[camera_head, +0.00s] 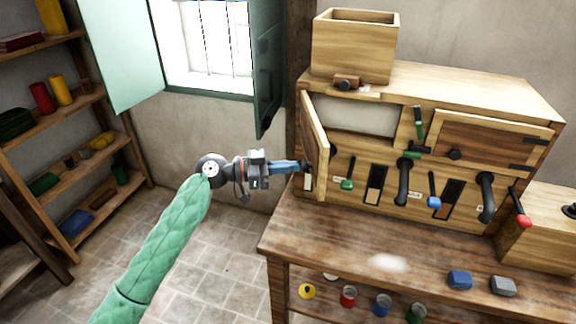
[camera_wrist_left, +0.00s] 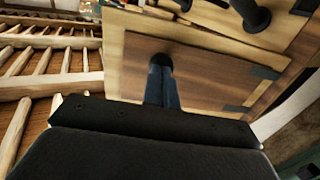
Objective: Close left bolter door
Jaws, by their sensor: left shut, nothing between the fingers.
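The left bolter door (camera_head: 315,128) stands swung open on the wooden cabinet, edge-on toward me, and its doorway shows pale inside. My left gripper (camera_head: 298,166) is shut and empty, at the outer face of this door near its lower part. In the left wrist view the door's brown panel (camera_wrist_left: 210,80) fills the middle, with dark hinges at its right. The shut fingertips (camera_wrist_left: 162,70) lie in front of the dark round knob (camera_wrist_left: 161,60); I cannot tell whether they touch it. My right gripper is not in view.
The right door (camera_head: 490,143) of the cabinet is closed. Levers and dark spouts line the front below the doors. A wooden workbench (camera_head: 340,240) stands beneath. A window shutter (camera_head: 267,65) hangs open above my left arm. Shelves (camera_head: 75,105) stand at the left; the floor between is clear.

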